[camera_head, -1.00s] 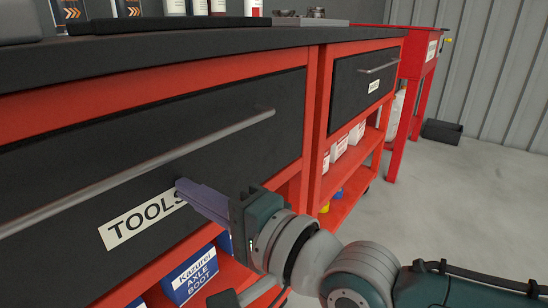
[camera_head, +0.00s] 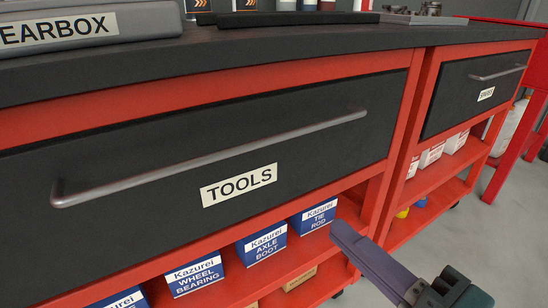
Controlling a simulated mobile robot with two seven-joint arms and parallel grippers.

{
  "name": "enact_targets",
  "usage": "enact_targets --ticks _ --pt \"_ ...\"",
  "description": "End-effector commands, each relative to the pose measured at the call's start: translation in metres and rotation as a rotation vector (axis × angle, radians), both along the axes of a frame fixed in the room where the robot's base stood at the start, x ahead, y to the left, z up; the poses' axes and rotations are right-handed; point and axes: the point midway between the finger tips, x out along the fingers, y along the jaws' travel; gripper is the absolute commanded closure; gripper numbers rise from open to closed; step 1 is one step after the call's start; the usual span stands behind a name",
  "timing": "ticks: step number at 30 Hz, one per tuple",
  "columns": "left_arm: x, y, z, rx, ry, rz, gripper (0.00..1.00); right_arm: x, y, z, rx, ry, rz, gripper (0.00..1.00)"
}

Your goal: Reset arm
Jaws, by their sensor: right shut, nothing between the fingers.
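My right gripper (camera_head: 372,262) is at the lower right of the head view, below the level of the tools drawer. Its purple fingers are together with nothing between them. They point up and left in front of the lower shelf, and overlap the shelf's edge in the picture. Whether they touch it I cannot tell. The tools drawer (camera_head: 130,170) is dark, with a grey bar handle (camera_head: 215,158) and a white "TOOLS" label (camera_head: 239,185), and it looks closed. My left gripper is out of view.
Blue boxes (camera_head: 262,246) stand on the red lower shelf (camera_head: 330,279). A second drawer (camera_head: 450,103) is at the right. The dark worktop (camera_head: 250,42) carries a grey gearbox case (camera_head: 130,22), bottles and metal parts. Open grey floor (camera_head: 478,238) lies at the right.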

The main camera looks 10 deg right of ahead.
Motion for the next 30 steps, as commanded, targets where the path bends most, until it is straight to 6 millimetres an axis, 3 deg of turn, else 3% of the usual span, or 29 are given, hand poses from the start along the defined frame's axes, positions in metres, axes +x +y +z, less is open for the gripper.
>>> enact_targets --ticks 5,9,14,19,24,29,30 --pt "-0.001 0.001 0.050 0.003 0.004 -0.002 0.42 -0.006 0.017 0.044 -0.142 0.042 0.052 1.00" --pt "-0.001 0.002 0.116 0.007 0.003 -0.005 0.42 -0.016 0.037 0.098 -0.411 0.110 0.151 1.00" --pt "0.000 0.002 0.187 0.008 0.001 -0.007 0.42 -0.035 0.040 0.155 -0.756 0.194 0.284 1.00" --pt "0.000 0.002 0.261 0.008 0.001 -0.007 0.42 -0.065 0.021 0.218 -1.101 0.306 0.444 1.00" --pt "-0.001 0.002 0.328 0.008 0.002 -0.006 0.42 -0.106 -0.012 0.283 -1.375 0.449 0.625 1.00" --pt "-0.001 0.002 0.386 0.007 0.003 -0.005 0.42 -0.153 -0.046 0.348 -1.542 0.604 0.816 1.00" --pt "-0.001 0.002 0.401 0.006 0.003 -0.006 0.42 -0.156 -0.048 0.363 -1.550 0.612 0.830 1.00"
